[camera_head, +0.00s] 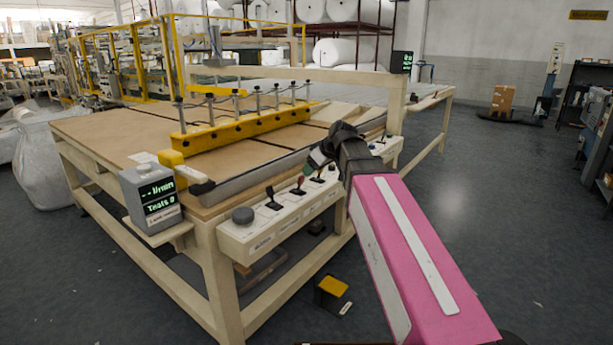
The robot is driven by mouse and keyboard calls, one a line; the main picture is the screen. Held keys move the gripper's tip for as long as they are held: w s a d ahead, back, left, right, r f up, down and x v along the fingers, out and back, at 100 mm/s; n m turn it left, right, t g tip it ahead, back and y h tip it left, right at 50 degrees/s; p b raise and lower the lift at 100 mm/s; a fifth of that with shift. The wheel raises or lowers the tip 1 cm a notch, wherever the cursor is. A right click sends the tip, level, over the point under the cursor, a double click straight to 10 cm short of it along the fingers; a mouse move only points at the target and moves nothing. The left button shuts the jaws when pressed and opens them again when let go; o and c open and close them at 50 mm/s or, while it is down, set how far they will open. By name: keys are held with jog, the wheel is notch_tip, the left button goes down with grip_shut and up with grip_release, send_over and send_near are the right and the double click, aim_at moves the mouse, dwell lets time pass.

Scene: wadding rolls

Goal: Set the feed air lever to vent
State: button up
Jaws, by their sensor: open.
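A cream control panel (290,217) runs along the front edge of the machine table. It carries a grey round knob (242,215), a black lever (271,198), a lever with a red knob (300,186) and further small controls to the right. The panel labels are too small to read, so I cannot tell which lever is the feed air lever. My gripper (312,163) is open above the panel, close to the red-knobbed lever and the control right of it. I cannot tell whether it touches either. My arm hides part of the panel's right side.
A grey display box (150,201) stands at the table's left corner. A yellow bar (240,133) with several upright rods crosses the tabletop. A yellow-topped pedal (332,290) lies on the floor in front.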

jog(key=shift+v, duration=1.75)
jog(key=s+d+f+m+g+h, duration=0.1)
jog(key=s+d+f, duration=0.4)
jog(key=f, duration=0.7)
jog(key=s+d+f+m+g+h, duration=0.2)
jog(key=s+d+f+m, duration=0.3)
jog(key=f, duration=0.8)
jog(key=s+d+f+m+g+h, duration=0.1)
jog(key=s+d+f+m+h, duration=0.2)
jog(key=f, duration=0.9)
jog(key=s+d+m, duration=0.1)
jog(key=s+d, duration=0.1)
jog(key=d, duration=0.1)
jog(key=shift+d+f+m+g, duration=0.2)
jog(key=shift+d+m+g, duration=0.1)
jog(key=shift+d+m, duration=0.1)
jog(key=shift+s, duration=0.1)
